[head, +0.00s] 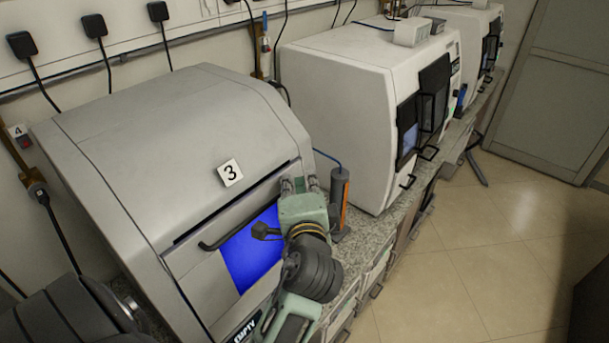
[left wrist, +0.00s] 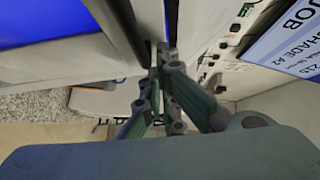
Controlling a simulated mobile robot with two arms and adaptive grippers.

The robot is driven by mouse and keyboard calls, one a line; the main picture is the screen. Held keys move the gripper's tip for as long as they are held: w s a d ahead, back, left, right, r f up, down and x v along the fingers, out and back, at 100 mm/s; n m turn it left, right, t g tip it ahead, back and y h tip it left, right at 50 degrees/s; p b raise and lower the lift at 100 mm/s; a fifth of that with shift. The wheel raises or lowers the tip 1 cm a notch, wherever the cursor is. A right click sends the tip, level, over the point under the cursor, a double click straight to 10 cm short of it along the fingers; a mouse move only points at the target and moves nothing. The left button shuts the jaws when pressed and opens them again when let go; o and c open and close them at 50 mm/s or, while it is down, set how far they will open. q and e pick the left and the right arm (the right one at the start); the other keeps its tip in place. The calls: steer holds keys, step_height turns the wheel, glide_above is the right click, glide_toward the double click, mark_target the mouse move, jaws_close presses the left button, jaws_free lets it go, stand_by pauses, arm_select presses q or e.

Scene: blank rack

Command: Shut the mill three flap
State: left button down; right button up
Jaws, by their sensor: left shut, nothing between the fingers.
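Mill three (head: 175,135) is the large grey machine at the left in the head view, with a label "3" (head: 230,172) on its hood. Its front flap (head: 190,268) has a blue window (head: 250,252) and a black bar handle (head: 230,232). A dark line runs between hood and flap top; I cannot tell how far the flap stands open. My left gripper (head: 298,184) is shut and empty at the flap's upper right corner. In the left wrist view its fingertips (left wrist: 161,52) are beside the flap's pale edge (left wrist: 148,20); contact is unclear. My right gripper is not in view.
An orange and grey upright tool (head: 340,200) stands on the granite counter (head: 372,235) just right of the gripper. A white mill (head: 340,110) stands beyond it. In the left wrist view a job screen (left wrist: 292,50) is at the right.

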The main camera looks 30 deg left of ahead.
arm_select(q)
steer(key=shift+a, duration=0.95)
steer(key=shift+s+d, duration=0.1)
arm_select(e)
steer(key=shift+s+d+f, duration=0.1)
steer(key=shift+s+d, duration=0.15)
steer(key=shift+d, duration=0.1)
